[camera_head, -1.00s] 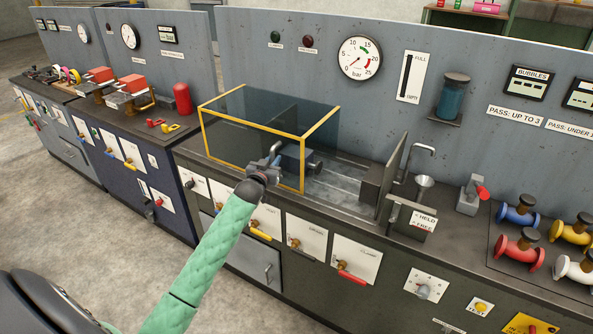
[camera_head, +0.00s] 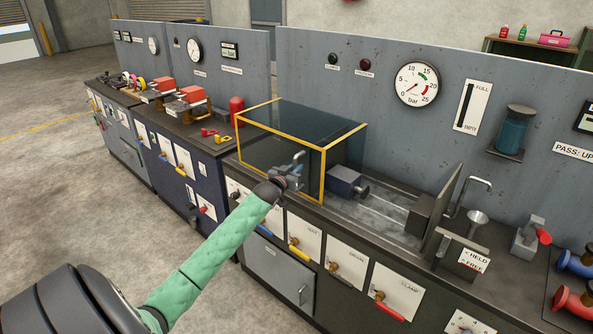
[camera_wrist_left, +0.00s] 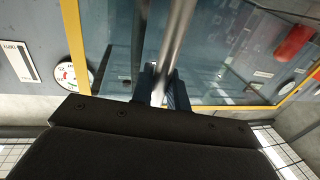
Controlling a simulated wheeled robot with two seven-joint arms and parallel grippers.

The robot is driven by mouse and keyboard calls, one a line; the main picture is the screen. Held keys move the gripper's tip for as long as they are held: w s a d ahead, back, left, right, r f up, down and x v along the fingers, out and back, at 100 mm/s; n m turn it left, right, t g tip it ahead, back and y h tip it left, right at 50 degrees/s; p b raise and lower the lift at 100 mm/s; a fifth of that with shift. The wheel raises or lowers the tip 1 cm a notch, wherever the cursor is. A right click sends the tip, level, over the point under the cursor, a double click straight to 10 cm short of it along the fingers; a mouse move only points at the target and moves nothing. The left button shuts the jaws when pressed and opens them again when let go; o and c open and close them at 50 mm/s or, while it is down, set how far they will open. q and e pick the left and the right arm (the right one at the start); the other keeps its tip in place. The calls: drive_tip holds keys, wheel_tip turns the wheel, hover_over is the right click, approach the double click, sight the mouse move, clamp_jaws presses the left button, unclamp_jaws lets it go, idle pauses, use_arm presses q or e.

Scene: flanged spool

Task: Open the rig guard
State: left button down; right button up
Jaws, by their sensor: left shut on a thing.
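The rig guard (camera_head: 343,136) is a clear box with a yellow frame, standing over the left part of the rig's bench in the head view. Its clear panel also shows in the left wrist view (camera_wrist_left: 225,60). My left gripper (camera_head: 288,178) is at the guard's front face, shut on its metal bar handle (camera_wrist_left: 180,35). The fingers (camera_wrist_left: 163,88) hide part of the bar. To the right of the guard, a dark blue clamp block (camera_head: 345,181) and the rails stand uncovered. My right gripper is not in view.
A grey end block (camera_head: 422,213) and upright plate stand right of the rails. Levers on white plates, including a red one (camera_head: 390,306), line the bench front below. A red cylinder (camera_head: 237,110) stands behind the guard's left end.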

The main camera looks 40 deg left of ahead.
use_arm(q)
drive_tip(key=c, duration=1.5)
unclamp_jaws()
drive_tip(key=shift+o, duration=0.3)
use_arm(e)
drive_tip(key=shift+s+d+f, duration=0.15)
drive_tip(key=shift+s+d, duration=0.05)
